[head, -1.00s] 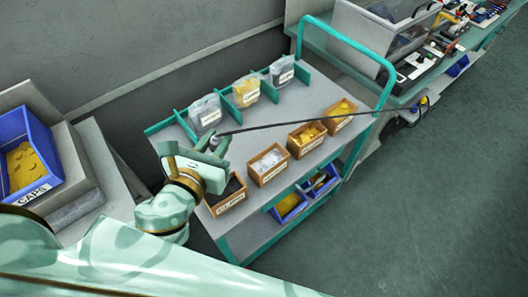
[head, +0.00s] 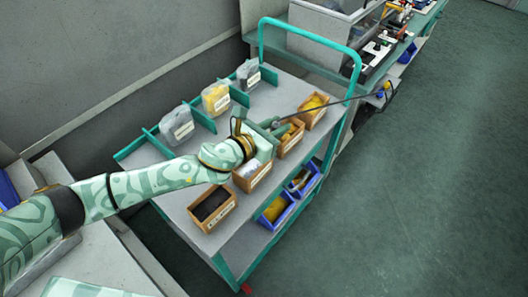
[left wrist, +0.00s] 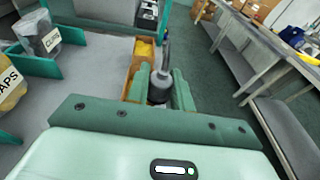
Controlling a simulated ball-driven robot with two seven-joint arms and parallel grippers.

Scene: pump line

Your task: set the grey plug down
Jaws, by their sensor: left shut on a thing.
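My left gripper (head: 281,128) is over the front row of small wooden bins on the cart (head: 241,128), at the right part of that row. It is shut on the grey plug (left wrist: 160,88), which shows between the two fingers (left wrist: 160,92) in the left wrist view. A dark cable (head: 330,105) runs from the plug to the right, past the cart's handle. In the head view the plug is mostly hidden by the gripper. My right gripper is not in view.
Bagged parts (head: 216,98) stand between green dividers at the cart's back. Wooden bins line its front, one with dark parts (head: 212,206). Blue bins (head: 277,208) sit on the lower shelf. A green handle (head: 310,32) rises at the far end. The cart's middle strip is clear.

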